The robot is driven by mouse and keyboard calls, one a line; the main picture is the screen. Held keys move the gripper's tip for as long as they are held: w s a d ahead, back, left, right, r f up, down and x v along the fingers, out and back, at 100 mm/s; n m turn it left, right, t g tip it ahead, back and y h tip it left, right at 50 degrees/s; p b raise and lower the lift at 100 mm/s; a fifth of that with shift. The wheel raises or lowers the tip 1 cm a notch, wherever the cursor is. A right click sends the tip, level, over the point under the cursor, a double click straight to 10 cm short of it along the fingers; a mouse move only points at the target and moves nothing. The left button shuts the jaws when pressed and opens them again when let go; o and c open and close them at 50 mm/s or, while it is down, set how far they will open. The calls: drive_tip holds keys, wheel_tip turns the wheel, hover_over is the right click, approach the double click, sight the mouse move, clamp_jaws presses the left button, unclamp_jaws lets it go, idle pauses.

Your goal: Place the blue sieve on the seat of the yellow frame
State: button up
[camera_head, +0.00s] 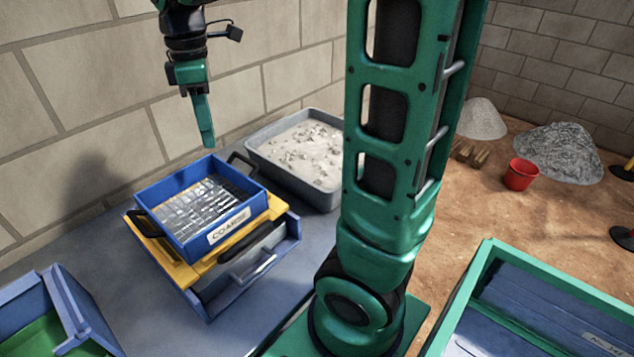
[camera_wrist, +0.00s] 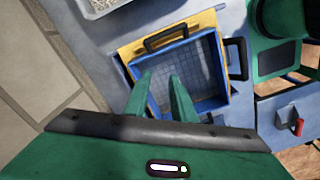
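The blue sieve (camera_head: 190,246), labelled COARSE, has a wire mesh floor and a black handle on each of two opposite sides. It lies on top of the yellow frame (camera_head: 184,272), looking level and roughly square with it. Whether it is fully down in the seat cannot be told. In the wrist view the sieve (camera_wrist: 206,108) is below my fingers, and yellow frame (camera_wrist: 207,20) edges show around it. My gripper (camera_head: 206,140) hangs above the sieve, pointing down, clear of it. In the wrist view its two fingers (camera_wrist: 160,80) are apart with nothing between them.
The frame sits over a grey bin with a handle in a blue housing (camera_head: 290,240). A grey tray of gravel (camera_head: 265,160) stands behind. A blue and green container (camera_head: 70,310) is at lower left; a green-rimmed box (camera_head: 455,310) is at lower right. A block wall is close behind.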

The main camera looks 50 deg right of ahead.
drive_tip(key=s+d+f+m, duration=0.3)
drive_tip(key=s+m, duration=0.3)
drive_tip(key=s, duration=0.2)
drive_tip(key=s+d+f+m, duration=0.3)
drive_tip(key=s+m, duration=0.3)
drive_tip(key=s, duration=0.2)
drive_tip(key=s+d+f+m, duration=0.2)
drive_tip(key=s+d+m, duration=0.2)
drive_tip(key=s+m, duration=0.2)
drive_tip(key=shift+s+f, duration=0.4)
drive_tip(key=shift+s, duration=0.6)
drive_tip(key=shift+w+a+f, duration=0.1)
drive_tip(key=shift+w+f, duration=0.15)
drive_tip(key=shift+w, duration=0.25)
